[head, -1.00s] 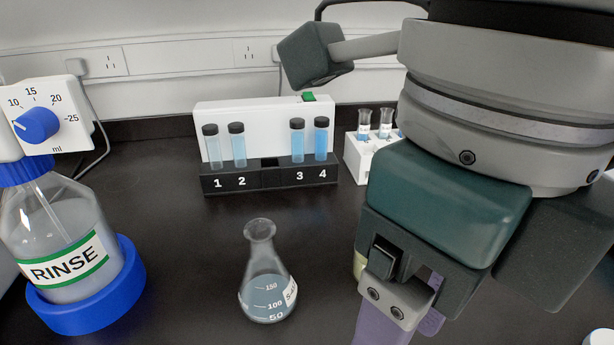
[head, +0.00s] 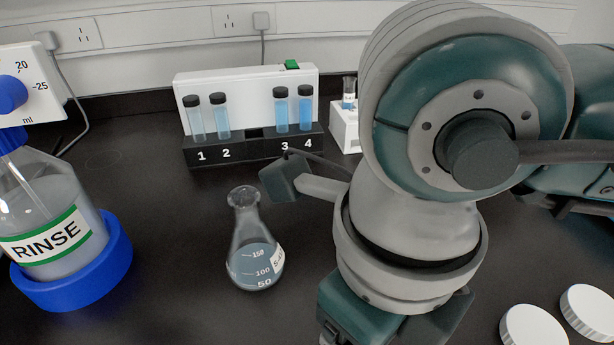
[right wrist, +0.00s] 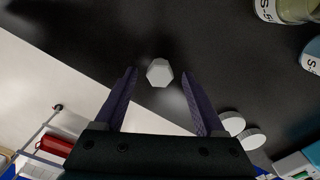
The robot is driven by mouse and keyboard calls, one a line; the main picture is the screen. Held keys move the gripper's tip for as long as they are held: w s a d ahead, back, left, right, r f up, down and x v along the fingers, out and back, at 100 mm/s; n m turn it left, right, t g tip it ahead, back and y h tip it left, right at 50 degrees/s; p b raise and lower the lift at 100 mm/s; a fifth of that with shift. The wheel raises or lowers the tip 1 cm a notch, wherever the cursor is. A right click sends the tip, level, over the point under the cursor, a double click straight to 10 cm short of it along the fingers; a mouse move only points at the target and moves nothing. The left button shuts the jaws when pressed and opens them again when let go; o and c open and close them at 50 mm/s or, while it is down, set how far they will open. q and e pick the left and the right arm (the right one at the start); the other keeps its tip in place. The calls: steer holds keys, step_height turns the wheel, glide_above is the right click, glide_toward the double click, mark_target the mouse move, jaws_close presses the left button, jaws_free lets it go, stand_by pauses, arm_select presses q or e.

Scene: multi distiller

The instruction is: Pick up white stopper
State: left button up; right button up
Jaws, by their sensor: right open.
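The white stopper (right wrist: 159,73) is a small faceted piece on the black bench in the right wrist view. It shows between the tips of my right gripper (right wrist: 159,74). The two purple fingers are spread apart, one on each side of it, and grip nothing. The height of the tips above the stopper is hard to tell. In the head view my right arm covers the centre right, its fingers are below the frame, and I cannot see the stopper. My left gripper is in neither view.
A conical flask (head: 255,262) stands left of my right arm. A RINSE bottle (head: 45,225) sits in a blue holder at the left. A numbered vial rack (head: 252,147) is behind. Two white lids (head: 532,328) (head: 588,308) lie at the lower right. The bench's edge crosses the wrist view.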

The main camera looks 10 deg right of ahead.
steer(key=shift+c, duration=0.4)
steer(key=c, duration=1)
jaws_close()
steer(key=shift+r, duration=0.1)
